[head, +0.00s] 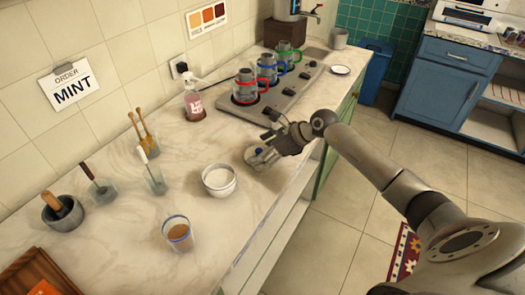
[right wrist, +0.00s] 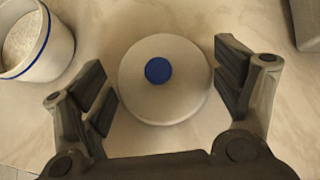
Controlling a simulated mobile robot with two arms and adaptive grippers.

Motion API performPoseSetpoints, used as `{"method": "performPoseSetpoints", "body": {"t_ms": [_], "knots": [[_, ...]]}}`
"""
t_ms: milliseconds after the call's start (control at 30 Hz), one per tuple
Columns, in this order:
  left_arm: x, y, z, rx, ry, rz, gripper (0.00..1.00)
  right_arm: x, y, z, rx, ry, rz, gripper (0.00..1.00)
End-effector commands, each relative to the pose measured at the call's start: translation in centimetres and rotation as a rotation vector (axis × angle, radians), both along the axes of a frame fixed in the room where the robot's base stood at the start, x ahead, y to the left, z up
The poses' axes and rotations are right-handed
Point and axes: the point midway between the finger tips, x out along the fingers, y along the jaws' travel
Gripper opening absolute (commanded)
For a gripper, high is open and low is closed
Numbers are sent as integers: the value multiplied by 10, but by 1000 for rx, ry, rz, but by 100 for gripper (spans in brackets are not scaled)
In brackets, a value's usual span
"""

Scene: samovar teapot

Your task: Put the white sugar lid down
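The white sugar lid (head: 254,158) with a blue knob appears to lie flat on the marble counter, to the right of the white sugar bowl (head: 219,189). In the right wrist view the lid (right wrist: 136,85) sits knob up between the two fingers of my right gripper (right wrist: 165,88). The fingers are open, with a narrow gap on each side of the lid. In the head view my right gripper (head: 272,145) is low over the lid and partly covers it. The bowl (right wrist: 42,58) is uncovered, with pale grainy contents. My left gripper is not in view.
A glass with brown contents (head: 178,236) stands at the counter's front. Behind are a stove panel (head: 285,105) with red, blue and green-ringed glasses, a pump bottle (head: 193,104), utensil glasses and a mortar (head: 65,219). The counter's front edge is close to the lid.

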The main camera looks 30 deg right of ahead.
Motion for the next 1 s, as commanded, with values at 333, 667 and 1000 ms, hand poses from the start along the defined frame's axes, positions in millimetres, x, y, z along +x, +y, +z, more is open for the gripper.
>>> {"method": "performPoseSetpoints", "body": {"t_ms": [333,667,1000], "knots": [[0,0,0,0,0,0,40,0,0,0,0,0,0,100],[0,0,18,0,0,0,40,0,-1,19,0,-2,-1,100],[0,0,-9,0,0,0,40,-42,-39,61,-7,-1,0,100]]}}
